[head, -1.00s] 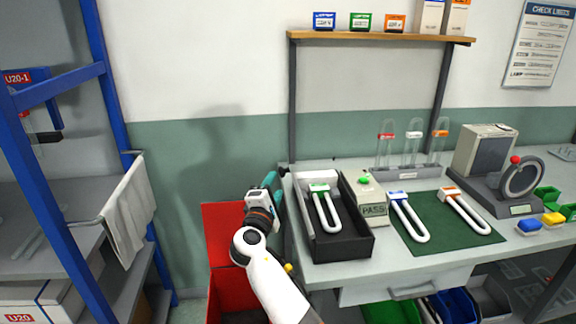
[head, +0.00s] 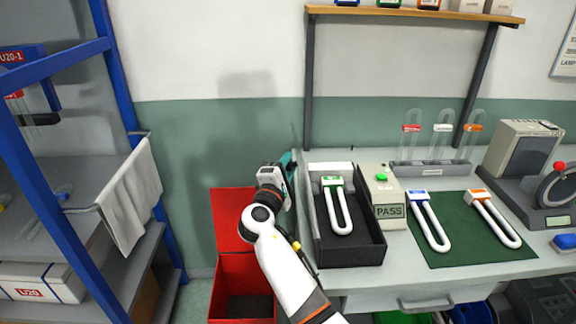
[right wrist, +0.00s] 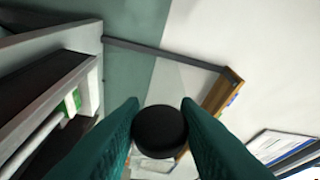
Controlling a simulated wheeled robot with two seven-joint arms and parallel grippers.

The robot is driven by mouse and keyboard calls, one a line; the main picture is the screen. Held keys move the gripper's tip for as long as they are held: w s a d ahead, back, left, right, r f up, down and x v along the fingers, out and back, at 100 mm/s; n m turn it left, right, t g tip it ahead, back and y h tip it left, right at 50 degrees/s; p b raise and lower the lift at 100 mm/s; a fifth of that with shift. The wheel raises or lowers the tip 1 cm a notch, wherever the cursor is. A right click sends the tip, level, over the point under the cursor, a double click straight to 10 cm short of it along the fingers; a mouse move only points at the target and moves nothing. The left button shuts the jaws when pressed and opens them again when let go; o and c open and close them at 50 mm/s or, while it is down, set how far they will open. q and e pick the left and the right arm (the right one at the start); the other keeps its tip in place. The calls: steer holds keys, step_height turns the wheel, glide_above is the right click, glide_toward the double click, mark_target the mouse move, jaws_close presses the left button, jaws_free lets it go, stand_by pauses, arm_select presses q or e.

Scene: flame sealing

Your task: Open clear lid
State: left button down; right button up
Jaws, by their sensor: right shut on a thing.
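The black tray box (head: 350,255) stands on the bench and holds a white U-shaped lamp with a green cap (head: 338,205). My right gripper (head: 290,159) is at the box's back left corner, above the bench edge. In the right wrist view its teal fingers (right wrist: 160,131) are shut on a round black knob (right wrist: 160,132). The clear lid itself cannot be made out in either view, so I cannot tell how far it is raised. My left gripper is not in view.
A tester with a PASS display (head: 388,211) stands just right of the box. A green mat (head: 470,245) bears two more U-shaped lamps. An open red bin (head: 232,268) stands below my right arm. A blue-framed rack (head: 60,215) is at the left.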

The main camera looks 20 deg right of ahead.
steer(key=shift+d+r, duration=0.1)
jaws_close()
steer(key=shift+s+d+r+m+g, duration=0.15)
steer(key=shift+d+r+m, duration=0.1)
steer(key=shift+d+m, duration=0.2)
steer(key=shift+s+d+r+m+g, duration=0.15)
steer(key=shift+d+r+m, duration=0.1)
steer(key=shift+d+m, duration=0.4)
steer(key=shift+d, duration=0.1)
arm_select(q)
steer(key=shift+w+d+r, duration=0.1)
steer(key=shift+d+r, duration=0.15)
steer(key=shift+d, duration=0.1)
arm_select(e)
steer(key=o, duration=0.5)
jaws_free()
steer(key=shift+o, duration=0.7)
steer(key=shift+w+f, duration=0.1)
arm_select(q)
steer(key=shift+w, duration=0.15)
